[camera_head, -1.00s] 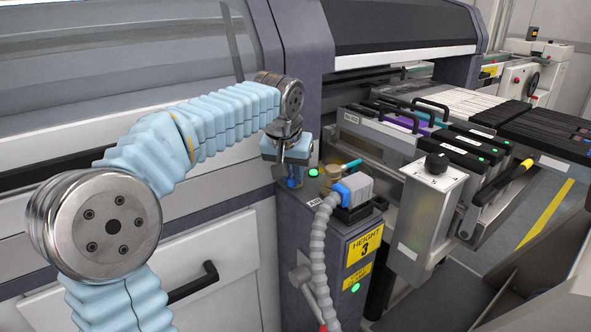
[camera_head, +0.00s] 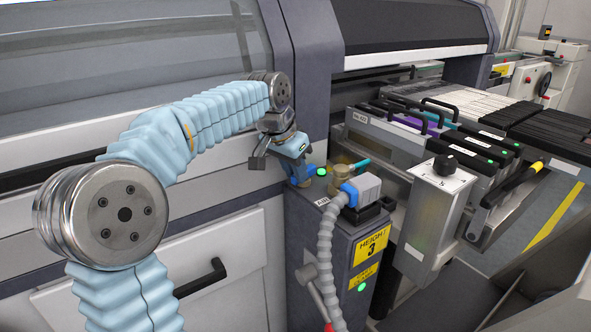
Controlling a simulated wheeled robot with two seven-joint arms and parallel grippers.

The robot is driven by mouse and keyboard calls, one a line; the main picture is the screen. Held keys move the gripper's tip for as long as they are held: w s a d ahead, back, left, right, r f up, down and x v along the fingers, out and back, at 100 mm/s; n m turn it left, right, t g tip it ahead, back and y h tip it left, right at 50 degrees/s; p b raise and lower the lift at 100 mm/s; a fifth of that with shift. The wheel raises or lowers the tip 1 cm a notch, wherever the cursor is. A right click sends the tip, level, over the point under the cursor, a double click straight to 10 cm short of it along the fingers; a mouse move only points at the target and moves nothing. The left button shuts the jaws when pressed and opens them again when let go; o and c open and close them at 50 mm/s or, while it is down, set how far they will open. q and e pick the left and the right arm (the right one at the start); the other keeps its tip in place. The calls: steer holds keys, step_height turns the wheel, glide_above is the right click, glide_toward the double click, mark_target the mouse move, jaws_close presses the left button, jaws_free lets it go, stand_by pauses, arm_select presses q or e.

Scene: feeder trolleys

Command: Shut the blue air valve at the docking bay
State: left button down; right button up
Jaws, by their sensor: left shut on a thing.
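My left gripper (camera_head: 300,172) reaches in from the left and points down at the back left corner of the grey docking bay post (camera_head: 330,245). It is shut on the blue air valve (camera_head: 306,183), of which only a small blue part shows below the jaws. The gripper hides most of the valve, so I cannot tell the position of its handle. My right gripper is not in view.
A green light (camera_head: 322,172) and a brass fitting with a teal lever (camera_head: 360,165) sit close right of the gripper. A grey connector (camera_head: 362,187) with a corrugated hose (camera_head: 326,255) stands on the post. A feeder trolley (camera_head: 440,150) is at right.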

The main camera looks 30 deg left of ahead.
arm_select(q)
steer(key=c, duration=1)
jaws_free()
steer(key=v, duration=1.3)
steer(key=shift+s+r, duration=0.2)
steer(key=shift+r, duration=0.15)
